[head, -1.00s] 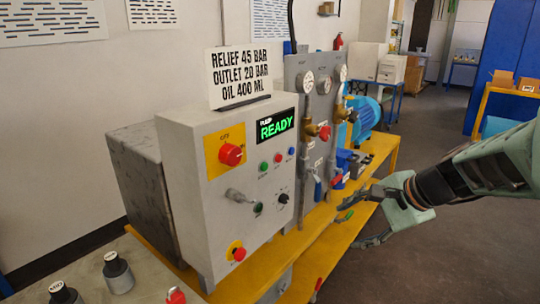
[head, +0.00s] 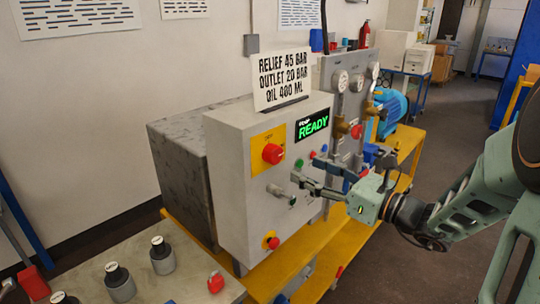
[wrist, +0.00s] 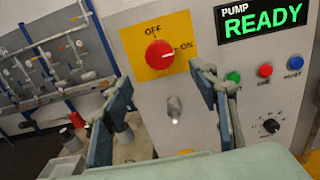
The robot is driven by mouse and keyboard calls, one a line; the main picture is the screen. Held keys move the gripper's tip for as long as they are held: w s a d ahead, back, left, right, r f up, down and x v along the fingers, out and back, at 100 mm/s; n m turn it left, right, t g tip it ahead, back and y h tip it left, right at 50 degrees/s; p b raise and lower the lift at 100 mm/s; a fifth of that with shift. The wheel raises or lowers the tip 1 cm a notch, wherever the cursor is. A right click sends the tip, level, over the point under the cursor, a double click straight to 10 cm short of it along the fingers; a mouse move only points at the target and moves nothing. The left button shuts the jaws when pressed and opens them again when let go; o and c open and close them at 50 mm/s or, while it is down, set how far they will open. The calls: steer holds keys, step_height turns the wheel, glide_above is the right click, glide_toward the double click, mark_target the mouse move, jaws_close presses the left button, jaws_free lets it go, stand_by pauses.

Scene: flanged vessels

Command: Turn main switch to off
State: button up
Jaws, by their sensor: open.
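The main switch is a red rotary knob (head: 273,154) on a yellow plate at the upper left of the grey control panel (head: 236,185). In the wrist view the red knob (wrist: 159,54) has its white mark towards ON, at the right; OFF is printed above it. My gripper (head: 298,184) is open in front of the panel, below and right of the knob in the head view. In the wrist view its two fingers (wrist: 163,113) stand apart and empty, with the knob above and between them. A metal key-like fitting (wrist: 173,104) shows between the fingers.
A display reading READY (wrist: 264,22) is right of the knob. Green, red and blue buttons (wrist: 265,70) and a black dial (wrist: 270,126) sit below it. Black-capped weights (head: 162,256) stand on the front bench.

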mark_target(277, 157)
steer(key=p+x, duration=0.1)
steer(key=x, duration=0.9)
steer(key=shift+w+a, duration=0.1)
steer(key=shift+c, duration=0.3)
steer(key=c, duration=1.1)
